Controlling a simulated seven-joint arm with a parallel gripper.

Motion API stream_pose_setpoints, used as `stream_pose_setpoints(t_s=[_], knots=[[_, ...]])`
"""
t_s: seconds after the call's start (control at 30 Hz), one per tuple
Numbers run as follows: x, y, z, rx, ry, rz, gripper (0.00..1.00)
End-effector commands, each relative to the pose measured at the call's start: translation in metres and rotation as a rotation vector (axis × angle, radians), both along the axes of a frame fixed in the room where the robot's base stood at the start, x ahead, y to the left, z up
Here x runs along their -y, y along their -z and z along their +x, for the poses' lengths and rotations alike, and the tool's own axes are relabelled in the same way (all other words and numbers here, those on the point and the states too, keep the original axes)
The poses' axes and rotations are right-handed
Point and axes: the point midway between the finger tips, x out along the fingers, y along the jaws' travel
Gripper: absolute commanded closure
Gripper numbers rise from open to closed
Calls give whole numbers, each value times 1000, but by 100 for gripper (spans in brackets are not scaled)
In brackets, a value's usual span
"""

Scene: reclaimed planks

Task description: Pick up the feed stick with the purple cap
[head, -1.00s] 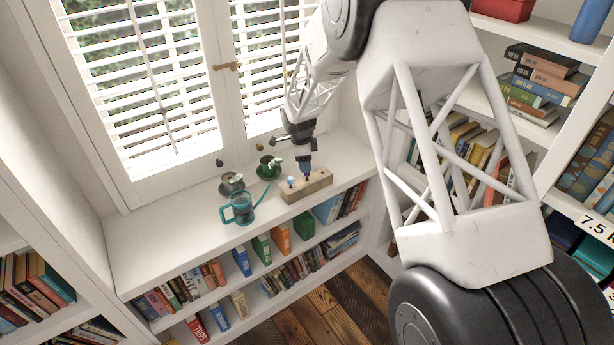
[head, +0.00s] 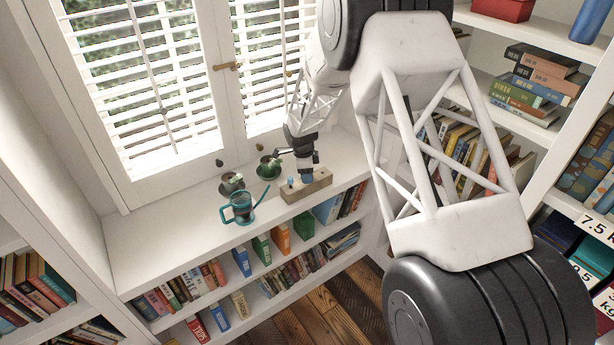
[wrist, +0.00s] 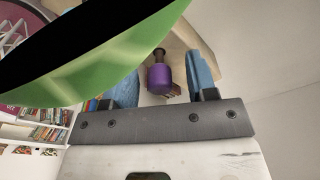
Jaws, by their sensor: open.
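The purple cap (wrist: 159,78) shows in the wrist view, with a dark narrower piece above it. It lies between the two blue fingers of my gripper. The gripper is open, with a finger on each side of the cap, and I cannot tell whether either touches it. In the head view my gripper (head: 306,175) is low over a pale wooden block (head: 318,187) on the white shelf top, and it hides the purple cap. A light-blue capped piece (head: 290,182) stands at the block's left end.
A green cup (head: 267,171) stands close behind and left of the block; a green curved surface (wrist: 110,75) covers much of the wrist view's upper left. A grey cup (head: 231,184) and a teal jug (head: 240,209) stand further left. The shelf top's left part is clear.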

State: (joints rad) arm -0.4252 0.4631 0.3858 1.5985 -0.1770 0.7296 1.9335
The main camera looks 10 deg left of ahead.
Motion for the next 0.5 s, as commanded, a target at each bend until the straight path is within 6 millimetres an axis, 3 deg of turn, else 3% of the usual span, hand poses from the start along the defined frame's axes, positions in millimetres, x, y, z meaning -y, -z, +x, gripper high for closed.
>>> stream_pose_setpoints(t_s=[0.2,0.5], knots=[[0,0,0,0,0,0,51],[0,0,0,0,0,0,97]])
